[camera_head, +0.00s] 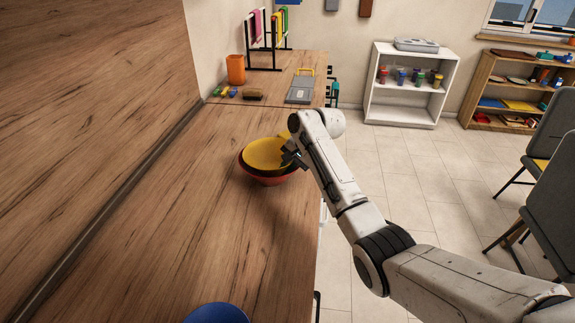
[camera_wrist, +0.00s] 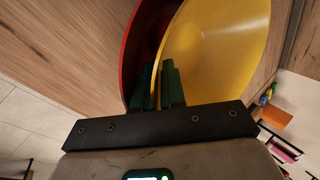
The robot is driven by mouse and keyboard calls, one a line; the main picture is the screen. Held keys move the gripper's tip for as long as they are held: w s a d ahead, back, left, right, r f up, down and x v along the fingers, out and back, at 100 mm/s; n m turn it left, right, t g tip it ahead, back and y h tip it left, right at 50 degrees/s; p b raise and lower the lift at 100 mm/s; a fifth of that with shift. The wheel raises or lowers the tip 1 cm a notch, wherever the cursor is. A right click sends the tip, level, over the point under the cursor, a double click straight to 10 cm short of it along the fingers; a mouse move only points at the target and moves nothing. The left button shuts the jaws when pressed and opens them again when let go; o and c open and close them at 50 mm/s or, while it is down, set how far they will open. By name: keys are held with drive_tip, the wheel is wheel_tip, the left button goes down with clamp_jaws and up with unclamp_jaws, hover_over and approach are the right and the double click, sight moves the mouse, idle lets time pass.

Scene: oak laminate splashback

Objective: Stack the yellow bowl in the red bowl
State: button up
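The yellow bowl (camera_head: 264,153) is inside the red bowl (camera_head: 262,180) on the wooden counter. The red bowl's rim shows as a dark red band around its left and front. My gripper (camera_head: 290,157) is at the right side of the yellow bowl's rim. In the wrist view, the green fingertips (camera_wrist: 160,82) are close together, one on each side of the rim of the yellow bowl (camera_wrist: 215,55). The red bowl (camera_wrist: 140,45) shows just to the left. Whether the yellow bowl rests on the red bowl's bottom is hidden.
A blue bowl (camera_head: 217,313) stands at the near edge of the picture. An orange cup (camera_head: 236,69), a brown block (camera_head: 252,94) and a grey clipboard-like item (camera_head: 300,90) lie farther back. The splashback (camera_head: 90,110) borders the counter on the left. The counter between the bowls is clear.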

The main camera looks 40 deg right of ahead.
drive_tip(key=shift+o, duration=0.7)
drive_tip(key=shift+r, duration=0.25)
drive_tip(key=v, duration=1.2)
drive_tip(key=shift+r+b, duration=0.3)
drive_tip(key=shift+r, duration=0.1)
drive_tip(key=shift+s+f, duration=0.1)
